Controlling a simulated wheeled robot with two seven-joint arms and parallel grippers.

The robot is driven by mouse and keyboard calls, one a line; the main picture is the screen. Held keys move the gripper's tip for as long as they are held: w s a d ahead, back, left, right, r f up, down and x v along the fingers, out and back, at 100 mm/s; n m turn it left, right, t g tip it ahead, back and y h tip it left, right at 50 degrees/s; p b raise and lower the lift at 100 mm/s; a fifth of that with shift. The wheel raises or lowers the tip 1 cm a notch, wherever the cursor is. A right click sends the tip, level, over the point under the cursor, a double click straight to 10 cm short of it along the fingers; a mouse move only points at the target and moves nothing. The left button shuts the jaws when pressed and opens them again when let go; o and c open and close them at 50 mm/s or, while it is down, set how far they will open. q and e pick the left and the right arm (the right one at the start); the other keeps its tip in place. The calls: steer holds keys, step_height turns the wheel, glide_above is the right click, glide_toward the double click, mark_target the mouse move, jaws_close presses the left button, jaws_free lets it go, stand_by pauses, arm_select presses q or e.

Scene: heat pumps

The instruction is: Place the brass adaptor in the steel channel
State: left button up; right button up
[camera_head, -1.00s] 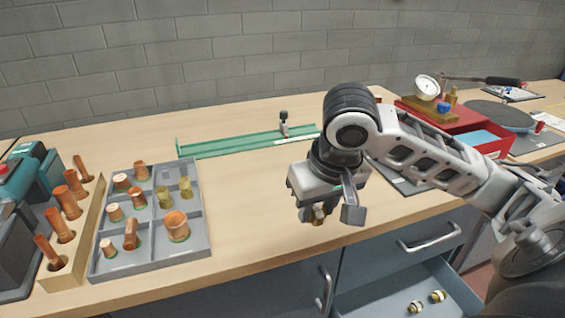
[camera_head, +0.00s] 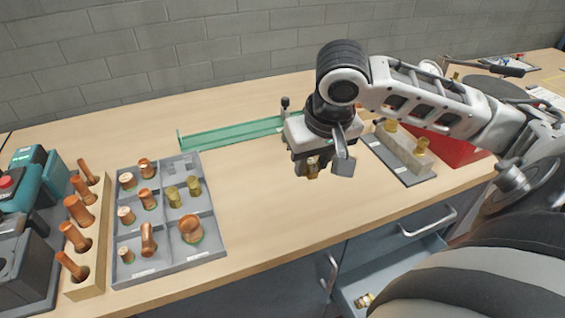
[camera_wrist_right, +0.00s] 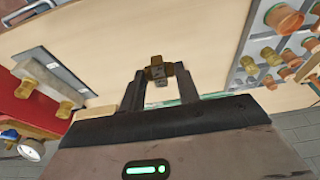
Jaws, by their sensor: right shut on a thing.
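My right gripper (camera_head: 322,166) is shut on a brass adaptor (camera_head: 312,170) and holds it above the bare middle of the table. In the right wrist view the adaptor (camera_wrist_right: 158,70) sits between the two fingertips (camera_wrist_right: 160,78). A pale steel-coloured channel (camera_head: 402,153) lies on a dark mat to the right of the gripper, partly behind my arm. It bears brass fittings (camera_head: 422,145) and also shows at the left of the right wrist view (camera_wrist_right: 42,78). My left gripper is not in view.
A grey compartment tray (camera_head: 208,245) with copper and brass fittings is at left, beside a wooden rack (camera_head: 98,270) of copper pieces. A green rail (camera_head: 230,133) lies at the back. A red case (camera_head: 455,150) is at right. A drawer (camera_head: 385,278) stands open below.

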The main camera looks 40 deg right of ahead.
steer(key=w+f, duration=0.2)
steer(key=w, duration=0.1)
steer(key=w+f, duration=0.5)
steer(key=w, duration=0.1)
steer(key=shift+d+f, duration=0.15)
steer(key=shift+f, duration=0.1)
steer(key=shift+s+p+x, duration=0.1)
steer(key=shift+p+x, duration=0.05)
steer(key=shift+x, duration=0.7)
steer(key=shift+s+p+x, duration=0.15)
steer(key=shift+x, duration=0.75)
steer(key=shift+f, duration=0.1)
steer(key=shift+f, duration=0.1)
steer(key=o, duration=1)
